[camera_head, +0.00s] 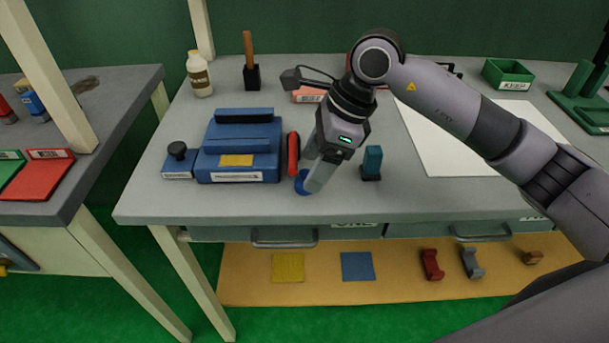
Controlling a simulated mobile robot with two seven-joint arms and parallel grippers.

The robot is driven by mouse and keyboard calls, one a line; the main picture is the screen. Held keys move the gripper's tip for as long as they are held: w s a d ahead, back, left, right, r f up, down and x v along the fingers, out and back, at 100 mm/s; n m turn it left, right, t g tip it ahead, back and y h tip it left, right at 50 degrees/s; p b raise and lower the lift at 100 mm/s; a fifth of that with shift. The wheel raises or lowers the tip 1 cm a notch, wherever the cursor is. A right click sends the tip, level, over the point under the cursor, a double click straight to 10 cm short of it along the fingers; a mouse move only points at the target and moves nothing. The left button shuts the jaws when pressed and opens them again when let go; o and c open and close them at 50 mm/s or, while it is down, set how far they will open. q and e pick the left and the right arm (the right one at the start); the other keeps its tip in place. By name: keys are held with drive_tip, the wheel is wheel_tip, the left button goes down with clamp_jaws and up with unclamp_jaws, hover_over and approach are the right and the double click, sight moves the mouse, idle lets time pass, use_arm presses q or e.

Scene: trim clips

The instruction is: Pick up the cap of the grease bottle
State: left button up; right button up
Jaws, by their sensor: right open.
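The grease bottle (201,80) stands upright at the back left of the workbench. It is cream coloured with a dark label. Its pale cap (194,54) sits on top of the bottle. My right gripper (307,182) is open, pointing down near the front middle of the bench, well to the right of the bottle and nearer the front edge. A blue rounded piece (301,184) shows at its fingertips; I cannot tell whether they touch it. My left gripper is not in view.
A blue fixture (240,160) and a red round part (293,153) lie left of my right gripper. A wooden-handled tool (248,48) stands right of the bottle. A teal-topped block (372,163), white sheet (440,140) and green KEEP bin (508,74) are to the right.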

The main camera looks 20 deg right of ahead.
drive_tip(key=shift+x, duration=1.4)
drive_tip(key=c, duration=1.1)
drive_tip(key=shift+r, duration=0.15)
